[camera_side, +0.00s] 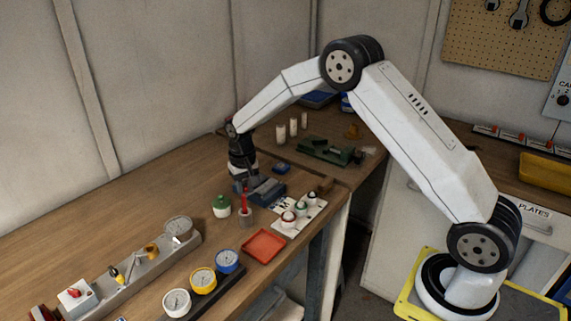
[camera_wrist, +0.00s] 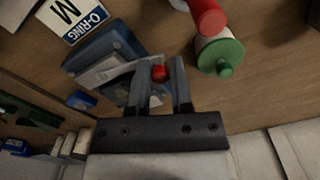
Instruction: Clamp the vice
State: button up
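The blue-grey vice (camera_side: 266,191) sits on the wooden bench below my wrist in the side view. In the wrist view the vice (camera_wrist: 107,52) is at the upper left, with grey metal jaws. A small red knob (camera_wrist: 158,72) shows beside it, between my fingers. My gripper (camera_wrist: 164,70) is open, one finger on each side of the knob. The knob looks closer to the left finger; I cannot tell whether they touch. In the side view my gripper (camera_side: 243,183) points down at the vice's left end, and the knob is hidden there.
A green-topped white jar (camera_side: 222,206) and a red-topped grey cylinder (camera_side: 244,211) stand close to my gripper. A labelled board with several knobs (camera_side: 299,214) lies to the right, a red tray (camera_side: 263,246) in front.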

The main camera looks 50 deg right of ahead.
grip_shut()
dwell(1.1)
